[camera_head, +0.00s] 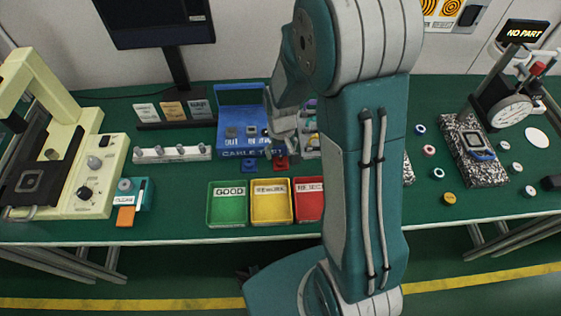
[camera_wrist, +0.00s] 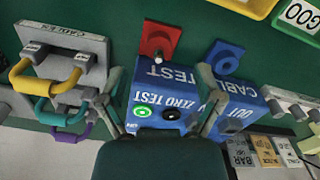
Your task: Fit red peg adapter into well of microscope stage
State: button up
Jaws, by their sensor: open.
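The red peg adapter (camera_head: 281,163) is a small red square plate with a raised round part. It lies on the green bench in front of the blue cable test box; in the wrist view the adapter (camera_wrist: 160,40) is at the top centre. My gripper (camera_wrist: 160,82) is open and empty, its fingers spread over the test box with the adapter beyond them. In the head view my gripper (camera_head: 280,142) is close behind the adapter, partly hidden by my arm. The microscope stage (camera_head: 28,183) is dark, with a square well, on the cream microscope at far left.
A blue adapter (camera_head: 249,165) lies left of the red one. The cable test box (camera_head: 240,100) stands behind both. Green, yellow and red bins (camera_head: 227,203) stand at the front edge. A white rack (camera_head: 172,154) and a teal box (camera_head: 140,196) lie towards the microscope.

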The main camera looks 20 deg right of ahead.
aim_at(281, 156)
jog(key=f, duration=0.5)
jog(key=shift+w+f, duration=0.3)
jog(key=shift+w, duration=0.05)
grip_shut()
